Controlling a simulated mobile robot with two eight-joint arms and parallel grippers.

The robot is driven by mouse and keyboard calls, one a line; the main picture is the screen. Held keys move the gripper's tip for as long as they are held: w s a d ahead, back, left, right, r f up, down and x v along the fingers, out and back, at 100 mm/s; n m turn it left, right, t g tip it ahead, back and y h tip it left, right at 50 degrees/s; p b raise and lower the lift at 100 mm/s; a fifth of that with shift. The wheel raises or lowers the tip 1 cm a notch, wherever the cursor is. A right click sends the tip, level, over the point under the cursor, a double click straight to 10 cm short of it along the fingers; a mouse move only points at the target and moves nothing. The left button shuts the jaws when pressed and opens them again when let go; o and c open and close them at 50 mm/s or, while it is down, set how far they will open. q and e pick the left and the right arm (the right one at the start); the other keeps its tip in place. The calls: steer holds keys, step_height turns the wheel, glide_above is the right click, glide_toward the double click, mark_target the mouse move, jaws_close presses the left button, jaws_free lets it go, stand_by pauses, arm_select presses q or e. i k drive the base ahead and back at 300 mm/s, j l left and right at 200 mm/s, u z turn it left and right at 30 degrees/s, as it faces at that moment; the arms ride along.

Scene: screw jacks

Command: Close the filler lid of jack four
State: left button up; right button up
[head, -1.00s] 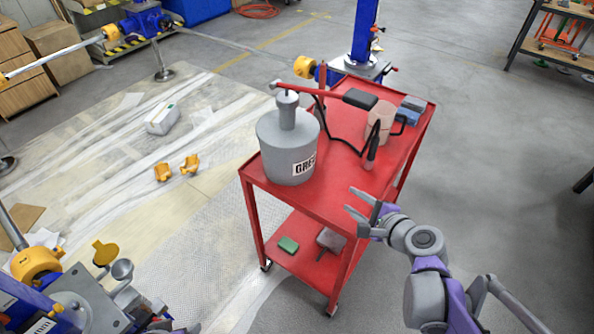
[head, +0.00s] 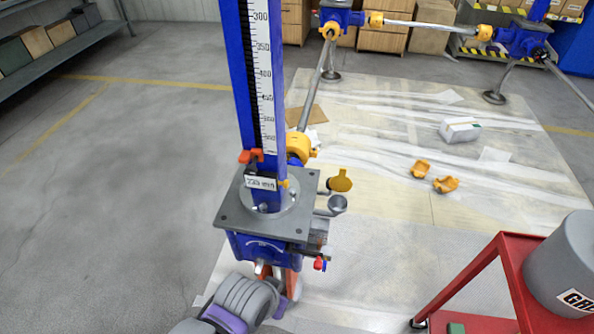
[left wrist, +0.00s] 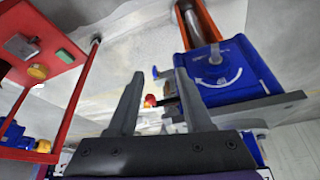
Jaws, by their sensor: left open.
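The nearest blue jack (head: 265,245) stands at the centre of the head view, with a scaled mast (head: 265,90) and grey top plate (head: 235,208). I cannot read a jack number on it. At its right side is a grey filler cup (head: 338,203) with its mouth uncovered. The yellow round lid (head: 341,181) stands raised behind the cup, open. My left arm reaches in below the jack; its fingers are mostly hidden there in the head view. In the left wrist view my left gripper (left wrist: 163,88) is open and empty, beside the blue jack body (left wrist: 225,75). My right gripper is out of view.
A red valve handle (head: 319,264) sticks out low on the jack's right. A yellow shaft coupling (head: 299,148) lies behind the jack. A red cart (head: 505,245) with a grey grease drum (head: 570,265) stands at right. Floor at left is clear.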

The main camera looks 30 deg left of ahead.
mark_target(340, 183)
steer(key=i+l+u, duration=0.1)
steer(key=u, duration=0.25)
steer(key=i+l+u, duration=0.1)
steer(key=u, duration=0.25)
steer(key=l+u, duration=0.15)
steer(key=u, duration=0.2)
steer(key=i+l, duration=0.15)
steer(key=l, duration=0.15)
